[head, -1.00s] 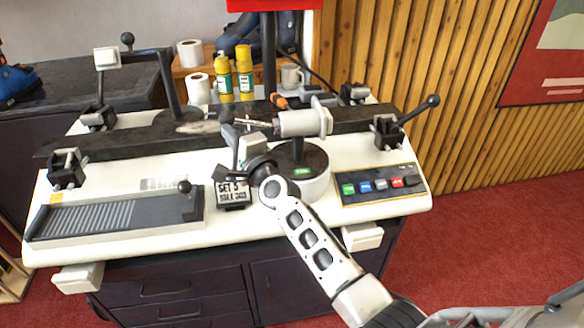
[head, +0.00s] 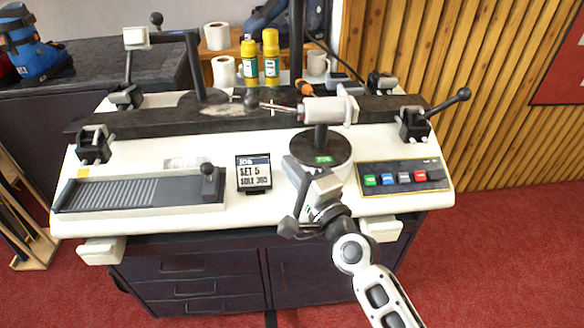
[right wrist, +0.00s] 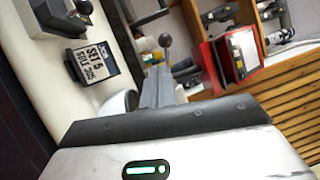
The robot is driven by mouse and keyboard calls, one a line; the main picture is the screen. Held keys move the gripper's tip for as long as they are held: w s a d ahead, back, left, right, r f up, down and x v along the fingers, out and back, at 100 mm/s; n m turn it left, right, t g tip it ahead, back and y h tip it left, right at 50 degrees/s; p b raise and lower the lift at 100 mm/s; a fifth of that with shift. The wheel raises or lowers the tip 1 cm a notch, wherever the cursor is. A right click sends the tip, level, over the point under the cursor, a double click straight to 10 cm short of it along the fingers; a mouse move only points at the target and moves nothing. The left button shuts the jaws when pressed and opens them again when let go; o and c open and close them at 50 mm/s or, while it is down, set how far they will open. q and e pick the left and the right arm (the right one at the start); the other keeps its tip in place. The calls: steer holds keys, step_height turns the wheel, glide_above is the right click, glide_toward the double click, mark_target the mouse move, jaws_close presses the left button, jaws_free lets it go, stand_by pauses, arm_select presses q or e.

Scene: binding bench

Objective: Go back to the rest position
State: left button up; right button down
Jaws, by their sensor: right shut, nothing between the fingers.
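My left gripper is not in view. No task object is named; the binding bench (head: 250,215) stands in front of me, and my right arm hides part of its front edge.
A job card reading SET 5 (head: 254,173) stands on the bench, left of my gripper. A button panel (head: 405,177) lies to the right. A clamp device (head: 330,108) rises behind. Yellow bottles (head: 271,58) stand at the back. Red floor (head: 500,270) is clear at the right.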

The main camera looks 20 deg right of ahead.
steer(key=s+f+n+g+h, duration=0.1)
steer(key=s+f+n+g, duration=0.7)
steer(key=s+f+n, duration=1.1)
steer(key=shift+s+d+f+g+h, duration=0.25)
steer(key=shift+d+f+g+h, duration=0.15)
steer(key=shift+f, duration=0.5)
steer(key=c, duration=2.1)
jaws_free()
steer(key=shift+c, duration=0.2)
